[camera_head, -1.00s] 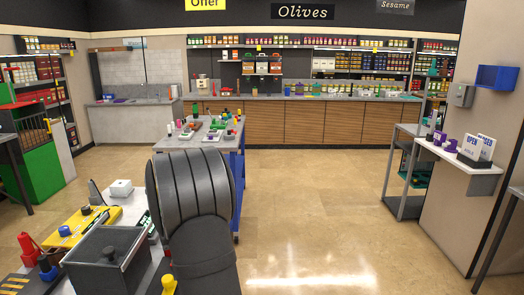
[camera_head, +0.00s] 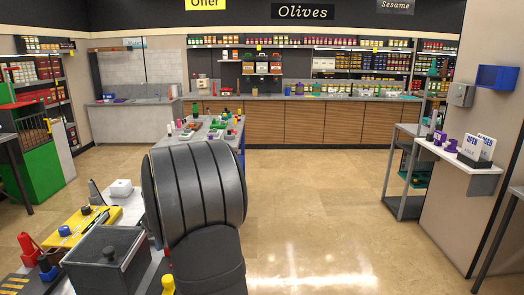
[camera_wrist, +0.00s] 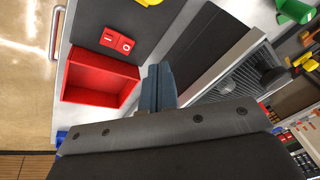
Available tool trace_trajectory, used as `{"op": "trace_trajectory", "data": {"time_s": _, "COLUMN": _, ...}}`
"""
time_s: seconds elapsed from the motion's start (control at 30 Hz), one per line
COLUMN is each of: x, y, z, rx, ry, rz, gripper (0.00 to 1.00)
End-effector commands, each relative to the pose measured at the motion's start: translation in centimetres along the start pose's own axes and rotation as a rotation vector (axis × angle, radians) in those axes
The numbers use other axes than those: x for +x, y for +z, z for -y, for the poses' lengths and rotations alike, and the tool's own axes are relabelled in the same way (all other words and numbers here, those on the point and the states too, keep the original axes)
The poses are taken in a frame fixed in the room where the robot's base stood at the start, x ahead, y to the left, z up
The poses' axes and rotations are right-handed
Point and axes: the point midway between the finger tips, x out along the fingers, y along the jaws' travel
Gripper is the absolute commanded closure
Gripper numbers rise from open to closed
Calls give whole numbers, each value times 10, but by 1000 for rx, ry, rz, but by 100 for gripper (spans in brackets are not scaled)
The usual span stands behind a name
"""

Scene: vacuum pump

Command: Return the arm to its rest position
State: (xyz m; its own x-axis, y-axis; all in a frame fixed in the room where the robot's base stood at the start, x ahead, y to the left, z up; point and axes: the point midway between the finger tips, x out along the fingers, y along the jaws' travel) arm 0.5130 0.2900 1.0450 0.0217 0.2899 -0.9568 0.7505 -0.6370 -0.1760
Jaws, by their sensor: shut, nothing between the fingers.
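My arm's dark ribbed link fills the lower middle of the head view, and my gripper is hidden there. In the wrist view my gripper (camera_wrist: 158,86) is shut, its two blue-grey fingers together with nothing between them. It hangs above a grey work surface, between a red open box (camera_wrist: 98,78) on the left and a grey tray with a ribbed inside (camera_wrist: 228,82) on the right. I cannot tell how high it is above them.
In the head view a grey bin (camera_head: 104,258), a yellow block (camera_head: 86,228) and a red item (camera_head: 28,246) stand at lower left. The floor at right is clear.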

Motion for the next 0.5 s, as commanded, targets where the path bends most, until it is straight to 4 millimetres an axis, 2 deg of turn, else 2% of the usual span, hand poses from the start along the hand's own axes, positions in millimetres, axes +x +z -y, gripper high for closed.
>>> {"op": "trace_trajectory", "data": {"time_s": 0.5, "x": -8, "y": -8, "z": 56, "rx": -297, "ry": -194, "rz": -147, "gripper": 100}}
